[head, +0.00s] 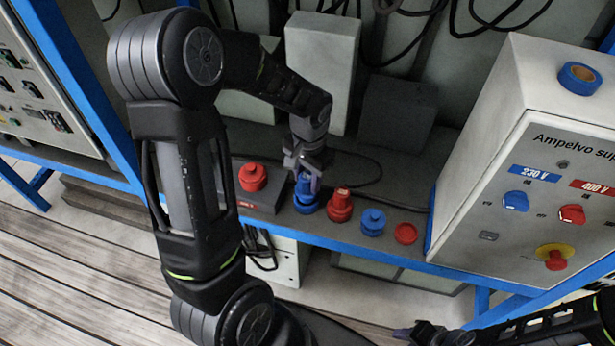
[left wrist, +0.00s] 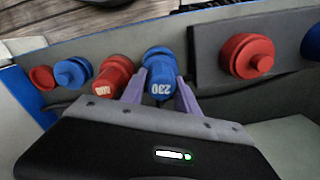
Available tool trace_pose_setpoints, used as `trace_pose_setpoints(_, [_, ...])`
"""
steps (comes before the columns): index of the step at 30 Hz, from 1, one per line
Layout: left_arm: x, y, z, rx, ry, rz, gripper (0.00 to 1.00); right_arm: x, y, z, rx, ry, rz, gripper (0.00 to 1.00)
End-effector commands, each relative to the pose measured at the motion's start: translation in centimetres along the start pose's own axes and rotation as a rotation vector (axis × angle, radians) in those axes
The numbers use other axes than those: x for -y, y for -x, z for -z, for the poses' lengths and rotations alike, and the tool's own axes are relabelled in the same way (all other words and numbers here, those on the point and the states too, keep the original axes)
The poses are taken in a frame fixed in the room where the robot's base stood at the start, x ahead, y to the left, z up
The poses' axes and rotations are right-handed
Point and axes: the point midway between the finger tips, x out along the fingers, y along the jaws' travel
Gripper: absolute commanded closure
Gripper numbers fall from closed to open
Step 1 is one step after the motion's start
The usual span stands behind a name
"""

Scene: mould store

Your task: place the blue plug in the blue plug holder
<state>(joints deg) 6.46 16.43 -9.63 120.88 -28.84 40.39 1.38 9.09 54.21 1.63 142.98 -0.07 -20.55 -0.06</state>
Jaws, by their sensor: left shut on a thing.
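The blue plug (head: 309,199), marked 230, stands upright at the shelf's front, between a dark board and a red plug. My left gripper (head: 307,176) reaches down from above and is shut on it. In the left wrist view, the blue plug (left wrist: 160,72) sits between the fingers (left wrist: 158,92). I cannot tell whether it touches the shelf. A blue round fitting (left wrist: 313,42), apparently the blue plug holder, is cut off at the right edge of that view, on the board; my arm hides that spot in the head view. My right gripper (head: 405,333) is low at the right, its jaws unclear.
A red plug (head: 340,204) marked 400 stands close beside the blue plug. A smaller blue piece (head: 373,222) and a red piece (head: 406,233) are further right. A red fitting (head: 252,177) sits on the dark board (head: 270,200). A control box (head: 515,140) bounds the right.

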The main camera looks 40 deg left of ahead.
Motion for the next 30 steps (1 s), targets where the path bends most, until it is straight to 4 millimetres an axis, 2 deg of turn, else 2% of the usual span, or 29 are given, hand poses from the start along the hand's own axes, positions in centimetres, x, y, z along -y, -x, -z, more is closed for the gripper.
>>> trace_pose_setpoints(16, [0.0,-0.1,0.0,-0.001,0.0,0.0,1.0,0.0,-0.1,0.0,0.0,0.0,0.0,0.64])
trace_pose_setpoints(30, [-0.1,-1.3,0.0,-0.001,0.0,0.0,1.0,-0.4,-1.0,0.0,0.0,0.0,0.0,0.64])
